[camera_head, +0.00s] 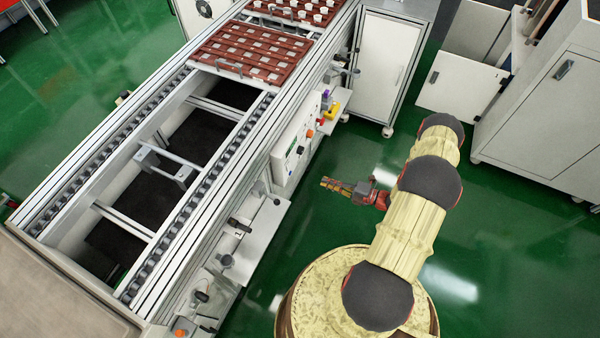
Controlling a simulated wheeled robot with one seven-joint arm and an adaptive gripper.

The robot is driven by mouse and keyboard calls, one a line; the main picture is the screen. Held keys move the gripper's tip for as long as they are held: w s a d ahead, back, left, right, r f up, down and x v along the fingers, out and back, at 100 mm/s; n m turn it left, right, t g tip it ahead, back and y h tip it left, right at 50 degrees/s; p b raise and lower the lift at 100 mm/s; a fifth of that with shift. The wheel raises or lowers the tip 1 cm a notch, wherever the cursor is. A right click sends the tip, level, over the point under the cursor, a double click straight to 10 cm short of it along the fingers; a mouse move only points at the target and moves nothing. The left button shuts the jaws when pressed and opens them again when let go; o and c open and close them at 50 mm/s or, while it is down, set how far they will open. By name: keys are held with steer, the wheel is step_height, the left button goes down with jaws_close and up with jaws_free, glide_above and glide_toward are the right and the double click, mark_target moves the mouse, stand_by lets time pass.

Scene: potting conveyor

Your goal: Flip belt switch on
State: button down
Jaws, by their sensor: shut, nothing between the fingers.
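The control panel (290,150) is a white box on the right side of the conveyor belt (190,212). It carries several small coloured controls: an orange one (310,133), a black knob (299,149) and a yellow part (333,111) at its far end. Which of them is the belt switch is too small to tell. My gripper (325,183) is shut and empty. It points left toward the panel from the right, with a gap of green floor showing between them.
Red-brown trays (252,52) lie on the far part of the conveyor. A low shelf with clamps (240,225) juts out along its near right side. A white cabinet (382,65) stands behind the panel. Green floor (510,225) is free on the right.

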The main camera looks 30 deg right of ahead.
steer(key=b, duration=0.4)
glide_toward(289, 166)
steer(key=w+a+f, duration=0.3)
steer(key=w, duration=0.1)
steer(key=shift+x, duration=0.75)
